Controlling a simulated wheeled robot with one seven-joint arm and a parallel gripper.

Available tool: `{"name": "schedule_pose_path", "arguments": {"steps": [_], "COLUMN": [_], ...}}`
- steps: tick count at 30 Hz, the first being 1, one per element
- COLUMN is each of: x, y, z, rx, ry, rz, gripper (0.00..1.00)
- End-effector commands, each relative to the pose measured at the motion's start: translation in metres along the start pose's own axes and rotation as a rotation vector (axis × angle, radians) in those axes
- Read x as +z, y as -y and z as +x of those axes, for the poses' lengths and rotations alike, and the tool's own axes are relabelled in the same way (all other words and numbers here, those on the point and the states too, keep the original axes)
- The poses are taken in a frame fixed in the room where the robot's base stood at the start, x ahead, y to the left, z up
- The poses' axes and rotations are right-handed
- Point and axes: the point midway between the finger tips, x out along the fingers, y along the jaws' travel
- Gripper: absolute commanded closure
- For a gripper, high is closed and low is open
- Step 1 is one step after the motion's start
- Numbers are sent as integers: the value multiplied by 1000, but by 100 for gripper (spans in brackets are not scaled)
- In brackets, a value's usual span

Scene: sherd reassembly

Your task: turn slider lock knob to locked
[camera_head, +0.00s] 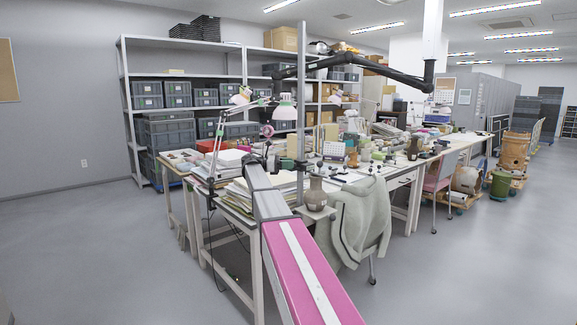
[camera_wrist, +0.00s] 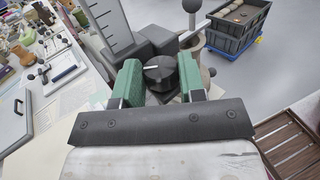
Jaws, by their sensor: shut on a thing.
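The slider lock knob (camera_wrist: 158,72) is round and black, with a white line on its top lying nearly level across the picture. My gripper (camera_wrist: 160,85) has green finger pads, one on each side of the knob, and is shut on it. The knob joins a dark slider block (camera_wrist: 152,42) beside a grey upright post with scale marks (camera_wrist: 108,28). In the head view the tall grey post (camera_head: 301,95) rises from the table's near end. No locked or unlocked label can be read.
A pottery vessel (camera_head: 317,194) stands near the post's foot. A chair with a pale green jacket (camera_head: 359,222) is close on the right. Papers (camera_head: 228,162) are stacked on the left. The wrist view shows a dark crate (camera_wrist: 238,40) on the floor and a wooden slatted thing (camera_wrist: 290,145).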

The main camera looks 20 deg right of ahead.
Motion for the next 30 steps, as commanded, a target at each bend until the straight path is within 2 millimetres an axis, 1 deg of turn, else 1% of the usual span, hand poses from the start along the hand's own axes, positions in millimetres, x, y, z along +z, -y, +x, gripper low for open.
{"name": "schedule_pose_path", "arguments": {"steps": [1,9,22,23,24,25,30], "x": [0,0,0,0,0,0,0], "y": [-3,-2,-2,-2,-2,-2,-2], "z": [0,0,0,0,0,0,0], "rx": [-22,-91,-101,-100,-100,-100,-100], "ry": [1,1,1,1,1,1,0], "rz": [0,0,0,0,0,0,0], "gripper": [86,86,86,60,47,37,37]}}
